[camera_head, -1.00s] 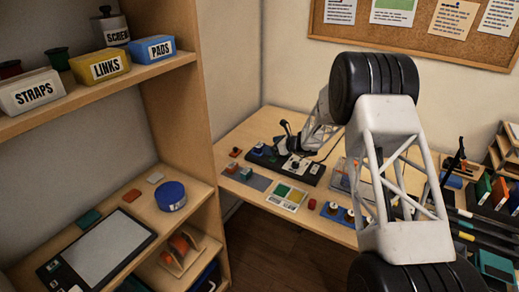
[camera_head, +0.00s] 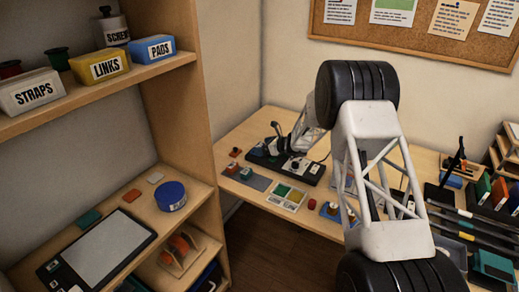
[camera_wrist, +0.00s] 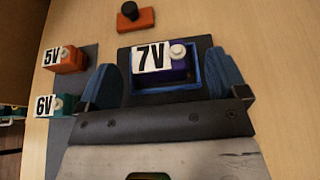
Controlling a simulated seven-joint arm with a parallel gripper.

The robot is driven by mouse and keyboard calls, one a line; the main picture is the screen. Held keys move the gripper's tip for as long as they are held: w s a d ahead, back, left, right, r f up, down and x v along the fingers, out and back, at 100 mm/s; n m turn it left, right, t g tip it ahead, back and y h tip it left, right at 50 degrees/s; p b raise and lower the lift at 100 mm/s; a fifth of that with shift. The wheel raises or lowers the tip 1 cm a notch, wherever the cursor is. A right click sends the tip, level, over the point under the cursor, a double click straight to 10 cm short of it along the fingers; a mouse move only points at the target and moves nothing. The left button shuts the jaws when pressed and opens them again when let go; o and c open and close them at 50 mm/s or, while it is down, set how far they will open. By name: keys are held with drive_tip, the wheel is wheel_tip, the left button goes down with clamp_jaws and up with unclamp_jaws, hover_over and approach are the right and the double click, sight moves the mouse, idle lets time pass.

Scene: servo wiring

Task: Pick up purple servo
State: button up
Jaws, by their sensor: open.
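The purple servo (camera_wrist: 181,72) carries a white "7V" label and a round white horn on top. In the wrist view it sits inside a blue-rimmed holder (camera_wrist: 197,78) on a dark base. My gripper (camera_wrist: 160,65) is open, with one blue finger on each side of the servo and holder. I cannot tell whether either finger touches them. In the head view my arm reaches over the table, and its end is too small and dark to read.
Left of my gripper in the wrist view, an orange servo (camera_wrist: 69,60) marked "5V" and a teal servo (camera_wrist: 63,103) marked "6V" are on a grey mat (camera_wrist: 63,137). A red-orange block (camera_wrist: 143,22) with a black knob lies beyond the holder.

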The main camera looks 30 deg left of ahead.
drive_tip(key=shift+c, duration=0.3)
drive_tip(key=c, duration=1)
drive_tip(key=shift+o, duration=0.2)
drive_tip(key=shift+r, duration=0.15)
drive_tip(key=shift+r, duration=0.85)
drive_tip(key=shift+s+d+r, duration=0.1)
drive_tip(key=shift+r, duration=0.8)
drive_tip(key=s+d+r, duration=0.1)
drive_tip(key=s+d, duration=0.9)
drive_tip(key=s, duration=0.2)
drive_tip(key=shift+r, duration=0.1)
